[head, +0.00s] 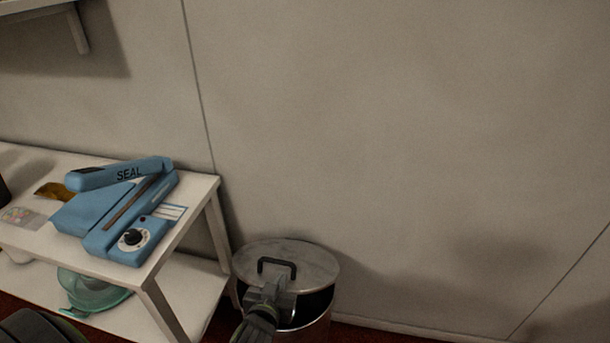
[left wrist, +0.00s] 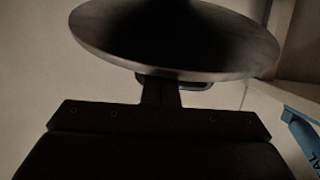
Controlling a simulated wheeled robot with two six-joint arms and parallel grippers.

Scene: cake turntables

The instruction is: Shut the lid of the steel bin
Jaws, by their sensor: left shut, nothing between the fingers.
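The steel bin (head: 318,330) stands on the floor at the bottom middle of the head view, right of the bench. Its round lid (head: 313,264) is open at an angle, with a dark gap between its front edge and the rim. The lid has a dark handle (head: 277,262) on top. My left gripper (head: 276,283) is shut and empty, in front of the lid and close to the handle; I cannot tell whether it touches. In the left wrist view the lid (left wrist: 190,48) fills the top, just beyond the shut fingers (left wrist: 160,82). My right gripper is not in view.
A white bench (head: 190,228) stands left of the bin, carrying a blue sealer (head: 110,215). A green translucent item (head: 95,290) is on its lower shelf. The wall (head: 400,130) is close behind the bin. The space right of the bin looks clear.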

